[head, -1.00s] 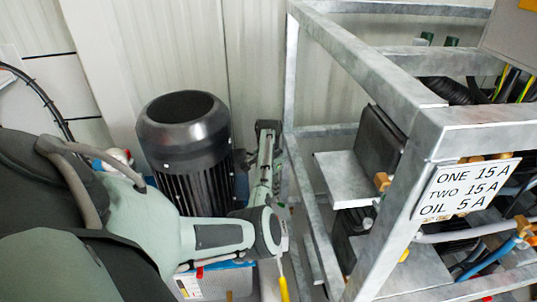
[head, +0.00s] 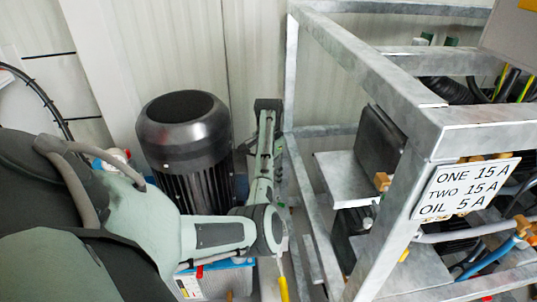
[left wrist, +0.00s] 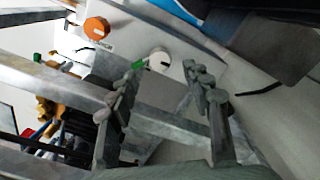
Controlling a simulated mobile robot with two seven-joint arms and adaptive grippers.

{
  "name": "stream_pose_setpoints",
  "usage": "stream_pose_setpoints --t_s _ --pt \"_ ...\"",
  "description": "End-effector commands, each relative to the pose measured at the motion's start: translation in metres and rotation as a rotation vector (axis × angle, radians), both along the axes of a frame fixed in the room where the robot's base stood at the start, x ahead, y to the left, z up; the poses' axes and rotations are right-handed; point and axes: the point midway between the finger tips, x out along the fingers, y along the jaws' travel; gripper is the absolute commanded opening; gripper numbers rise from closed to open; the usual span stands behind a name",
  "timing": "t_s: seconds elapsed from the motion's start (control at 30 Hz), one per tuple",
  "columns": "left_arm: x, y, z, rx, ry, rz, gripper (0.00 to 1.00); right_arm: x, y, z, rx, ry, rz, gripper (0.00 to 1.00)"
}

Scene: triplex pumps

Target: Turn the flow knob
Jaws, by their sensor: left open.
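In the left wrist view, a light panel carries a white round knob (left wrist: 160,58) with a dark mark and an orange round knob (left wrist: 97,28) with a dark slot. I cannot read which one is the flow knob. My left gripper (left wrist: 164,72) is open and empty, its two fingers pointing at the panel. The white knob shows between the fingertips and seems beyond them; I cannot tell the exact gap. The orange knob is to the left, outside the fingers. In the head view my left arm reaches away, and the knobs are not visible. My right gripper is not in view.
A grey metal frame (head: 365,50) with a current-rating sign (head: 465,188) stands on the right in the head view. In the left wrist view, a metal beam (left wrist: 50,82) crosses near the fingers.

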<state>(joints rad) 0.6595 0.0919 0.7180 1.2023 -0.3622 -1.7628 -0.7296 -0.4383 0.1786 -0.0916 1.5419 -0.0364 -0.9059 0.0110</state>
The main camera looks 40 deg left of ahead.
Motion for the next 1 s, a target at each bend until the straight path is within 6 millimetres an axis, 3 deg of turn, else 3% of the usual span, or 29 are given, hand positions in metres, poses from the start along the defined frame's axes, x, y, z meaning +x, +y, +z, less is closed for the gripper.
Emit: stream_pose_setpoints --t_s 0.1,0.33,1.0 --pt "0.001 0.001 0.026 0.003 -0.003 0.0 0.49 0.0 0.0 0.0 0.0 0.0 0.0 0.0" --pt "0.0 0.0 0.054 0.001 -0.001 0.0 0.49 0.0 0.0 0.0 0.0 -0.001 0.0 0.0" --pt "0.0 0.0 0.059 0.0 0.0 0.0 0.49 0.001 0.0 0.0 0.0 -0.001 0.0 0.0"
